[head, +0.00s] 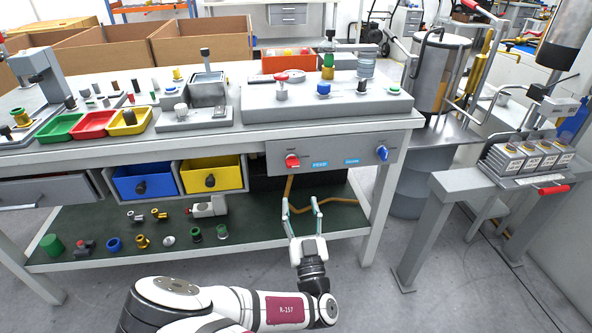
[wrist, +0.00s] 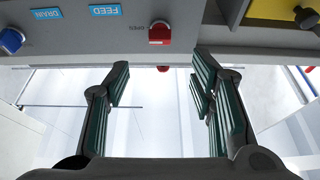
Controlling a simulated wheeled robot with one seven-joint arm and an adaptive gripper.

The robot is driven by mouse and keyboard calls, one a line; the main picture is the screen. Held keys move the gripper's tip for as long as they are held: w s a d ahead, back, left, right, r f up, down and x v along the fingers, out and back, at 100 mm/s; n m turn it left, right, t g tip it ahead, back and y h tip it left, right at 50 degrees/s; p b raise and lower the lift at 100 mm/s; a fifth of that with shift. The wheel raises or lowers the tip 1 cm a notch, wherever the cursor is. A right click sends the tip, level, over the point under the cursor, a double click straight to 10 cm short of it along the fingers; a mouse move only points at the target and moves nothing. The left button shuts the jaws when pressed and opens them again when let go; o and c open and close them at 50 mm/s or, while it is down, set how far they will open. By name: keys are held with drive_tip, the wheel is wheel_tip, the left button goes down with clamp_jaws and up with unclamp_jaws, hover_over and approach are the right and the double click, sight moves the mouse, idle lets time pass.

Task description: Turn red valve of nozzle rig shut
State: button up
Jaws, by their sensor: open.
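A red valve knob (head: 292,160) sits on the left part of the grey front panel (head: 333,151) under the bench top, beside a blue FEED label (head: 320,164). In the wrist view, which shows the panel upside down, the red knob (wrist: 160,35) is at top centre beside an OPEN mark. My gripper (head: 301,203) is open and empty, below and in front of the panel, apart from the knob. Its two fingers (wrist: 163,75) are spread on either side of the knob's line in the wrist view. A red-topped part (head: 281,82) stands on the grey rig base above the bench.
A blue knob (head: 382,152) sits on the panel's right end by the DRAIN label (wrist: 47,14). Blue (head: 145,181) and yellow (head: 211,176) bins hang left of the panel. The green lower shelf (head: 255,222) holds loose fittings. A brown hose (head: 340,200) hangs behind my fingers.

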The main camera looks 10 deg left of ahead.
sight(293, 167)
drive_tip(key=b+x, duration=0.2)
drive_tip(key=x, duration=1)
drive_tip(key=shift+f, duration=0.1)
drive_tip(key=shift+c, duration=0.2)
drive_tip(key=c, duration=1.1)
